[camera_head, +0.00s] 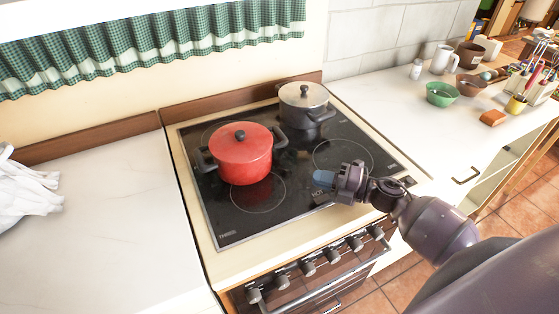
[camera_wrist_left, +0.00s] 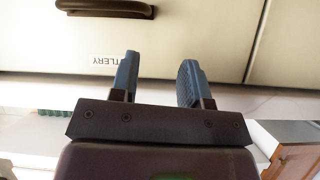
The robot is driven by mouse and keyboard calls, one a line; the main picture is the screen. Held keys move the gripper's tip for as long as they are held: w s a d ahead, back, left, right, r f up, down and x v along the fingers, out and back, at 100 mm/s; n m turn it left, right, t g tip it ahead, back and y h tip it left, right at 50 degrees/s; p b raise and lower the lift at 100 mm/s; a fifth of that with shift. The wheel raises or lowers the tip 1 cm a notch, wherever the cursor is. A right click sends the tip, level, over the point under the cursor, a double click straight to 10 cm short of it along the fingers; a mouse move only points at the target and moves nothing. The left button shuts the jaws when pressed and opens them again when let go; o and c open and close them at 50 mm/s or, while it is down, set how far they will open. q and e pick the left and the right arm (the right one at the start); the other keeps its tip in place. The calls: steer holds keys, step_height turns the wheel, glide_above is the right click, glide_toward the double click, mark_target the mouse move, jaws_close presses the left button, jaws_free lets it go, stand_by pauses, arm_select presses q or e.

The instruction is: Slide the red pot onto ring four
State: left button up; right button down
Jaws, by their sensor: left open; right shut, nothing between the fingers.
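The red pot (camera_head: 243,160), with a black lid knob and dark side handles, stands upright on the black glass hob (camera_head: 225,213). It sits between the front-left ring (camera_head: 258,206) and the back-left ring, partly covering both. The front-right ring (camera_head: 342,157) is bare. Small lettering at the hob's front left looks like "THREE"; I cannot read a label for ring four. My right gripper (camera_head: 322,180) is shut and empty, low over the hob's front right, apart from the pot and to its right. My left gripper (camera_wrist_left: 157,75) shows only in the left wrist view, open and empty.
A grey lidded pot (camera_head: 304,106) stands at the hob's back right, close behind the red pot. Knobs (camera_head: 309,268) line the stove front. The left counter (camera_head: 95,235) is mostly clear; a green bowl (camera_head: 441,94) and mugs stand on the right one. A drawer handle (camera_wrist_left: 105,8) faces my left gripper.

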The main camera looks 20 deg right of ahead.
mark_target(268, 158)
steer(key=shift+w+a, duration=0.2)
steer(key=shift+a, duration=0.05)
steer(key=p+x, duration=0.1)
steer(key=x, duration=0.7)
steer(key=shift+w+a+r+p, duration=0.1)
steer(key=shift+w+p, duration=0.05)
steer(key=shift+p, duration=0.15)
steer(key=w, duration=0.3)
steer(key=shift+w+a, duration=0.1)
steer(key=shift+a, duration=0.2)
steer(key=shift+w, duration=0.6)
